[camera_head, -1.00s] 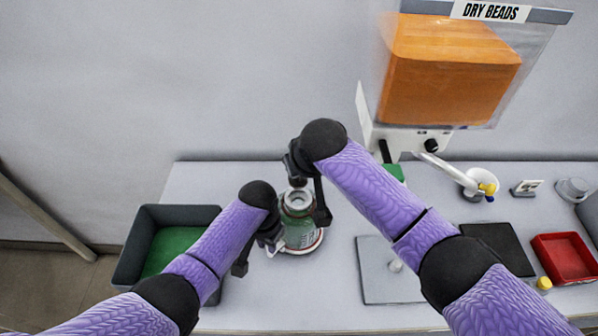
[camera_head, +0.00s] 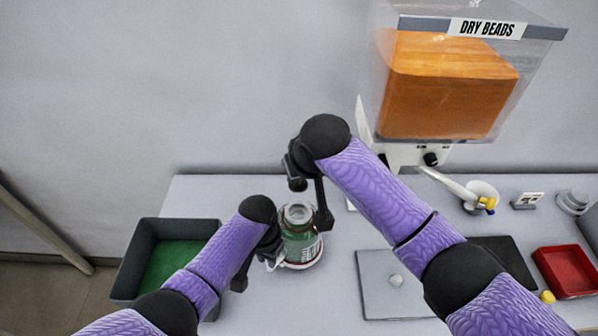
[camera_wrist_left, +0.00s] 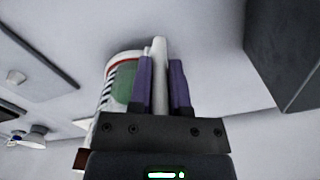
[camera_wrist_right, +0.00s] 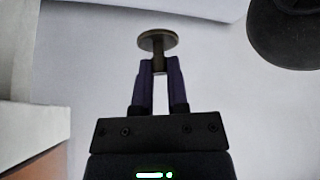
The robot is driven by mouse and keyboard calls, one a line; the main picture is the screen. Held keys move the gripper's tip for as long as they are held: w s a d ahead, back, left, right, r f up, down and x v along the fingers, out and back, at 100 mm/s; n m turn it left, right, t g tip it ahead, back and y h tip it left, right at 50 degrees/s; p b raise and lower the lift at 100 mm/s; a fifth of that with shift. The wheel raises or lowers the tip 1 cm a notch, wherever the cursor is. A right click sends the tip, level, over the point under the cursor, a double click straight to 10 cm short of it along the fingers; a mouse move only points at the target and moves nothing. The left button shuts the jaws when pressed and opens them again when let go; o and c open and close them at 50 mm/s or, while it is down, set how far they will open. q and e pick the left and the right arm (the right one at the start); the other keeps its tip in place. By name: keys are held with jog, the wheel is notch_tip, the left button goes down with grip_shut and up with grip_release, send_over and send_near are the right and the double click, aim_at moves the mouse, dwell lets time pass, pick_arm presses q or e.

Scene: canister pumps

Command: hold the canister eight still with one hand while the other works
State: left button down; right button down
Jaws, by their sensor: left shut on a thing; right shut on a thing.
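The canister (camera_head: 301,246) stands upright on a round white base with a red ring (camera_head: 316,262). Its body is green with a pale label, too small to read, and its top shows a pale ring-shaped opening. My left gripper (camera_wrist_left: 160,80) is shut on a white upright bar beside the canister (camera_wrist_left: 123,82), apparently its handle. My right gripper (camera_wrist_right: 158,82) is above the canister in the head view, shut on the stem of a bronze disc-topped knob (camera_wrist_right: 157,40). The right fingertips are mostly hidden by my own arm in the head view.
A dark bin with a green floor (camera_head: 128,262) stands left. A dispenser marked DRY BEADS (camera_head: 450,85) hangs at the back right. A grey plate with a knob (camera_head: 376,285), a dark mat (camera_head: 510,254) and a red tray (camera_head: 566,272) lie right. My right arm crosses the middle.

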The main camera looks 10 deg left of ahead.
pick_arm(q)
jog(key=shift+c, duration=2.4)
grip_release()
notch_tip(320, 180, up, 12)
jog(key=shift+r, duration=0.1)
